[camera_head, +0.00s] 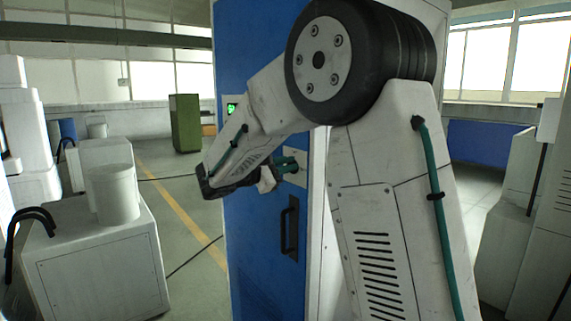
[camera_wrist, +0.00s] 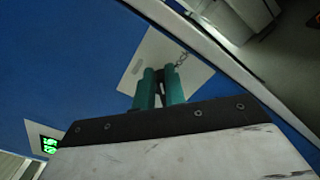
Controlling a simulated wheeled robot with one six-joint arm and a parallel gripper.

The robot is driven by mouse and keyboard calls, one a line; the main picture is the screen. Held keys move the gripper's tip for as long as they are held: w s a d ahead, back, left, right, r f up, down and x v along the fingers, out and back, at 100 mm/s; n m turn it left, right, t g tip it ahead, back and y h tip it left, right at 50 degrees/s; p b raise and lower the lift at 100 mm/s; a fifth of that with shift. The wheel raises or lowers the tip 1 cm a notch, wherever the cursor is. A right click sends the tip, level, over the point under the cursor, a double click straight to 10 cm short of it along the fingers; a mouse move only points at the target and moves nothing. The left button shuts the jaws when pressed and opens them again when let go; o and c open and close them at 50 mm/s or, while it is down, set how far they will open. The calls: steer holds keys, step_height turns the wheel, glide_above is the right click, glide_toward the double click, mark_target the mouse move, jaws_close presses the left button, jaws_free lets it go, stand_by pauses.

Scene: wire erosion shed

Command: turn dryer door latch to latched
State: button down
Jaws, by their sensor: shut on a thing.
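The dryer door is the blue panel (camera_head: 255,245) of a tall cabinet, in the middle of the head view. It also fills much of the wrist view (camera_wrist: 60,70). The latch sits on a pale plate (camera_head: 296,163), which shows in the wrist view (camera_wrist: 182,62) too. My gripper (camera_head: 287,164) reaches the plate from the left, with its green fingers shut on the dark latch handle (camera_wrist: 168,73). The fingers hide most of the handle, so its exact angle is hard to tell.
A dark pull handle (camera_head: 289,228) is on the door below the latch. A small green-lit display (camera_head: 231,108) is at the door's upper left. White machines (camera_head: 100,265) stand at the left, with open floor (camera_head: 200,205) between them and the cabinet.

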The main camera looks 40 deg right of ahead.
steer(key=shift+s+f+m, duration=0.1)
steer(key=shift+f+m, duration=0.2)
steer(key=shift+m, duration=1.2)
steer(key=shift+s+f+m, duration=0.1)
steer(key=shift+f+m, duration=0.15)
steer(key=shift+m, duration=1.25)
steer(key=shift+s+f+m, duration=0.1)
steer(key=shift+f+m, duration=0.2)
steer(key=shift+m, duration=1.2)
steer(key=c, duration=1.5)
jaws_free()
steer(key=shift+o, duration=0.2)
steer(key=a, duration=0.7)
steer(key=shift+a, duration=0.35)
steer(key=shift+s, duration=0.1)
